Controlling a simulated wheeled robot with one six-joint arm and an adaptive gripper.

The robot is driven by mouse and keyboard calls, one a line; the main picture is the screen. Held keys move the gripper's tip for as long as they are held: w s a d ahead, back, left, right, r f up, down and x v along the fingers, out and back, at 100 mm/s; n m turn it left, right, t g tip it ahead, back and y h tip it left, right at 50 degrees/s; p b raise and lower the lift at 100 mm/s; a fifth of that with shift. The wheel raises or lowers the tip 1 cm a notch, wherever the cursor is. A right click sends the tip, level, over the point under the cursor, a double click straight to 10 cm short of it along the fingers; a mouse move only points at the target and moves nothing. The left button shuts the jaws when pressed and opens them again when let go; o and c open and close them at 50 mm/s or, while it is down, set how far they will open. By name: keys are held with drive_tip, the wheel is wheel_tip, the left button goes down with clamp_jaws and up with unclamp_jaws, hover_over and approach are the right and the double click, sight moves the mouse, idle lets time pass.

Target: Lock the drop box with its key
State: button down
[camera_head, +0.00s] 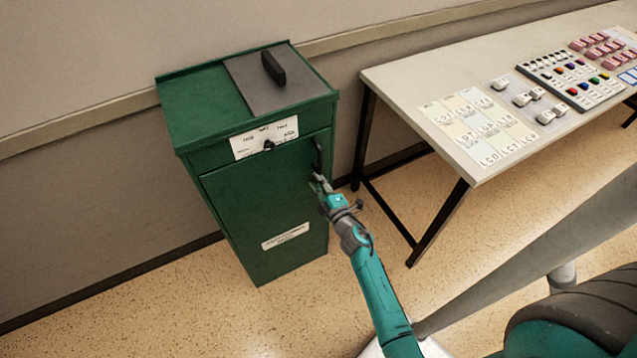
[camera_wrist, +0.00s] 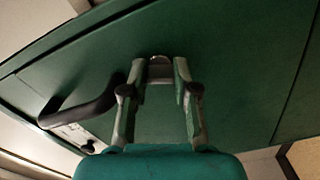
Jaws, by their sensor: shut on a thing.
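The green drop box (camera_head: 262,205) stands against the wall, its front door closed. A white label plate (camera_head: 250,146) on its upper front carries a black lock fitting (camera_head: 268,145). A dark curved handle (camera_head: 318,155) is at the front's upper right. My gripper (camera_head: 318,181) is just in front of the door, below the handle. In the wrist view, the gripper's fingertips are closed on a small grey metal piece (camera_wrist: 160,70), which looks like the key; its far end is hard to see. The handle (camera_wrist: 80,112) and lock fitting (camera_wrist: 88,147) show at lower left there.
The box's lid has a grey panel (camera_head: 285,95) with a black grip (camera_head: 273,68). A table (camera_head: 410,78) to the right holds label sheets, stamps and a tray of coloured pieces. The speckled floor (camera_head: 350,250) between box and table is clear.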

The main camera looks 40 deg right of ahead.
drive_tip(key=shift+n, duration=1.8)
drive_tip(key=c, duration=0.9)
unclamp_jaws()
drive_tip(key=shift+s, duration=0.1)
drive_tip(key=v, duration=1.2)
